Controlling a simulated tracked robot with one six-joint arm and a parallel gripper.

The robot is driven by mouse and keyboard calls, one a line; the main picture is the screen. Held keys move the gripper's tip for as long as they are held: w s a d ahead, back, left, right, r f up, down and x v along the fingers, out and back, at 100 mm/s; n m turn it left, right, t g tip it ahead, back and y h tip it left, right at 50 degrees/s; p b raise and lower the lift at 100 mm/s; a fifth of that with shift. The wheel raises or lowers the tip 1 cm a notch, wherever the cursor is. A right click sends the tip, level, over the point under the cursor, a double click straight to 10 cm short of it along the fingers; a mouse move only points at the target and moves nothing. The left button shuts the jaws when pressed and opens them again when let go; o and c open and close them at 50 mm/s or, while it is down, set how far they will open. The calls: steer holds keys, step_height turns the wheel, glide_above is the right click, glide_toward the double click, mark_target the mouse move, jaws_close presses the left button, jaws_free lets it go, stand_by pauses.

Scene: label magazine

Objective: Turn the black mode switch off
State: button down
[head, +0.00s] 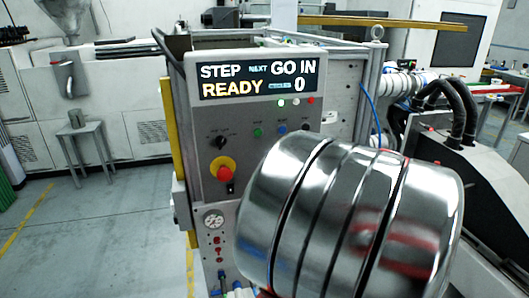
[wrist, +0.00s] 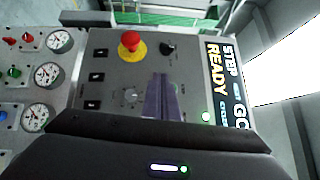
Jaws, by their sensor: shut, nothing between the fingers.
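The black mode switch appears to be the black rotary knob (head: 220,143) on the grey control panel (head: 240,118), just above the red emergency stop. In the wrist view this knob (wrist: 167,48) is right of the red button, and its pointer angle is too small to read. My gripper (wrist: 160,82) is shut and empty in front of the panel, its fingertips below the knob in that picture and apart from it. The fingers cover part of the panel. In the head view my shiny arm link hides the gripper and the panel's lower right.
A red emergency stop (head: 225,174) on a yellow base sits close to the knob, also in the wrist view (wrist: 130,42). A grey dial (wrist: 130,95) and small black switches (wrist: 97,77) are nearby. The display (head: 258,78) reads STEP, READY, GO IN, 0. Gauges (wrist: 47,75) stand left.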

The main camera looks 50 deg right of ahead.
steer(key=shift+s+d+f, duration=0.1)
steer(key=shift+s+f, duration=0.1)
steer(key=shift+s, duration=0.65)
steer(key=shift+s+f, duration=0.2)
steer(key=shift+s, duration=0.6)
steer(key=c, duration=2.5)
jaws_free()
steer(key=shift+c, duration=0.2)
